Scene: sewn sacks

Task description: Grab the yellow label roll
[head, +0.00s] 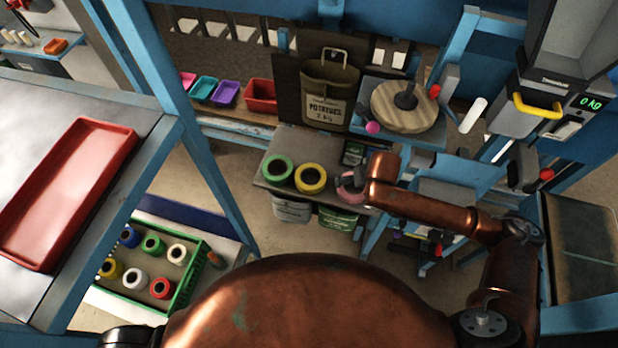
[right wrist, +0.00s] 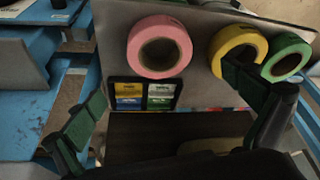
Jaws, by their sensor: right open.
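The yellow label roll (head: 311,189) lies on a grey shelf (head: 268,187) between a green roll (head: 266,171) and a pink roll (head: 345,192). In the right wrist view the yellow roll (right wrist: 222,40) sits between the pink roll (right wrist: 137,45) and the green roll (right wrist: 302,54). My right gripper (right wrist: 164,87) is open and empty, and one finger overlaps the yellow roll's lower edge in that view. I cannot tell whether they touch. In the head view my right gripper (head: 355,178) is beside and partly over the pink roll. My left gripper is not in view.
A green crate (head: 188,288) on the lower left holds several rolls, including another yellow one (head: 111,262). A red tray (head: 75,185) lies on the left table. A potato sack (head: 328,85) hangs behind the shelf.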

